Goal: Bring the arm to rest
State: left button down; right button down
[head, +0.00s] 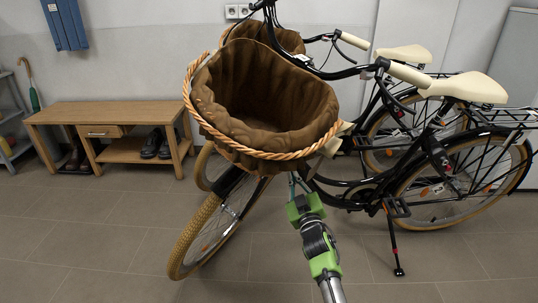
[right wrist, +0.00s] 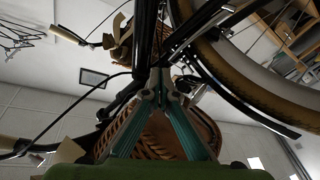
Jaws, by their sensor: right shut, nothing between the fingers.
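My right arm reaches up from the bottom of the head view, with grey and green links. My right gripper (head: 293,178) is at its far end, just under the wicker basket and close to the front bicycle's frame. In the right wrist view its teal fingers (right wrist: 162,84) come together at the tips, shut and empty. Bicycle tubes pass right by the fingertips; I cannot tell whether they touch. My left gripper is not in view.
The front bicycle (head: 450,190) carries a brown-lined wicker basket (head: 265,95). A second bicycle (head: 403,54) stands behind it. A wooden bench (head: 115,113) with shoes is at the left wall. The floor (head: 90,235) at the front left is clear.

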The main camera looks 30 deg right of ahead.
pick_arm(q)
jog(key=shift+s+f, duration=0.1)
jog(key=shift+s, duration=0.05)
pick_arm(e)
jog(key=shift+s, duration=0.1)
jog(key=shift+s+f, duration=0.1)
